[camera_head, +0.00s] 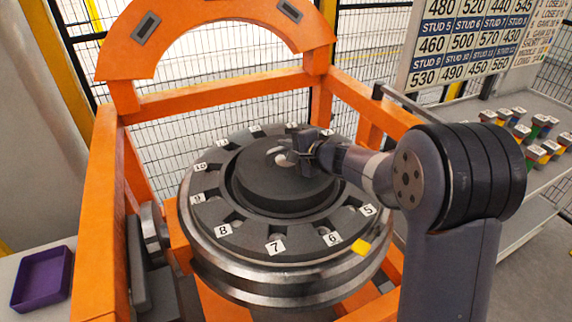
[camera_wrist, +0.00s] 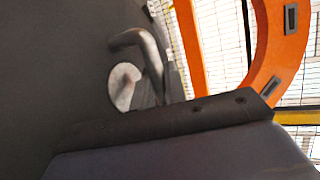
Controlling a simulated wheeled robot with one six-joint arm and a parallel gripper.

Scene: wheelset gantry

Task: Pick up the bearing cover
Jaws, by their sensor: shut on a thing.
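The bearing cover (camera_head: 262,180) is a dark round disc at the centre of the wheelset hub. A grey metal handle stands on it, partly hidden by the jaws in the head view; it shows in the wrist view as a bent bar (camera_wrist: 135,42) beside a pale round spot. My gripper (camera_head: 296,154) is shut on the cover's handle. In the wrist view the cover's dark face (camera_wrist: 60,60) fills the left side. I cannot tell whether the cover is resting on the hub or slightly raised.
A ring with numbered white tags (camera_head: 275,246) surrounds the cover on the steel wheel (camera_head: 270,290). The orange gantry frame (camera_head: 215,103) encloses it. A purple tray (camera_head: 42,278) stands at left. A shelf with several coloured blocks (camera_head: 520,132) and a number board (camera_head: 470,45) are at right.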

